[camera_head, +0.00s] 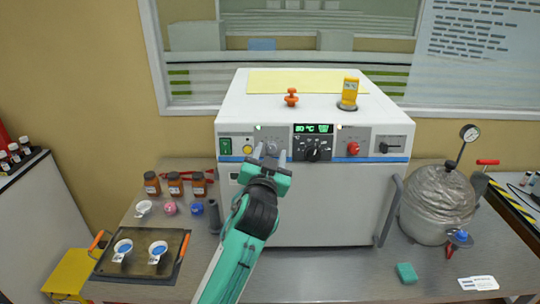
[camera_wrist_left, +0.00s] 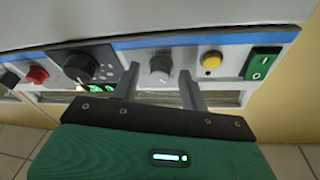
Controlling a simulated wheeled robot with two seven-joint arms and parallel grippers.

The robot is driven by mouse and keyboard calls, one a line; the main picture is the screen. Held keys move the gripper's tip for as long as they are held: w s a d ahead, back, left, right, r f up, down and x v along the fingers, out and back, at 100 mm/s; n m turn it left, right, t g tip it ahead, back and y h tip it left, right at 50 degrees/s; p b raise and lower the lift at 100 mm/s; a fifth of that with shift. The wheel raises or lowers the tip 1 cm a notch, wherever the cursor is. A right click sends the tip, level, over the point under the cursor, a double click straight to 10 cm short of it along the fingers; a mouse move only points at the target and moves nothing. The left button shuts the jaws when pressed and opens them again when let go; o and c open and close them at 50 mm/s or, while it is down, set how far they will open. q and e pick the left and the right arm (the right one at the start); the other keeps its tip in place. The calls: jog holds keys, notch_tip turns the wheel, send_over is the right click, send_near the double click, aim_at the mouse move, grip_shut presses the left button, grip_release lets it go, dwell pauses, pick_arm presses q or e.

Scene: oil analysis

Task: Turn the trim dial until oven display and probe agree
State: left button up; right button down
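The white oven (camera_head: 340,200) stands on the bench, with a control panel across its front. Its green-lit display (camera_head: 313,128) seems to read 80 °C. A yellow probe meter (camera_head: 349,92) stands on the oven's top; its reading is too small to make out. The small grey trim dial (camera_wrist_left: 160,66) is on the panel, left of the large black knob (camera_head: 313,150). My left gripper (camera_head: 270,157) is in front of the dial. In the left wrist view its fingers (camera_wrist_left: 159,80) are apart, one on each side of the dial, with gaps visible. My right gripper is not in view.
Brown jars (camera_head: 175,184) and a dark tray (camera_head: 110,265) are at the left. The front bench middle is mostly clear.

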pick_arm(q)
jog(key=shift+s, duration=0.1)
jog(key=shift+s+a+f, duration=0.1)
jog(key=shift+s+f, duration=0.05)
jog(key=shift+s, duration=0.15)
jog(key=s+a+f+b, duration=0.1)
jog(key=s+b, duration=0.3)
jog(key=s, duration=0.8)
jog(key=shift+s+a, duration=0.4)
jog(key=shift+f, duration=0.1)
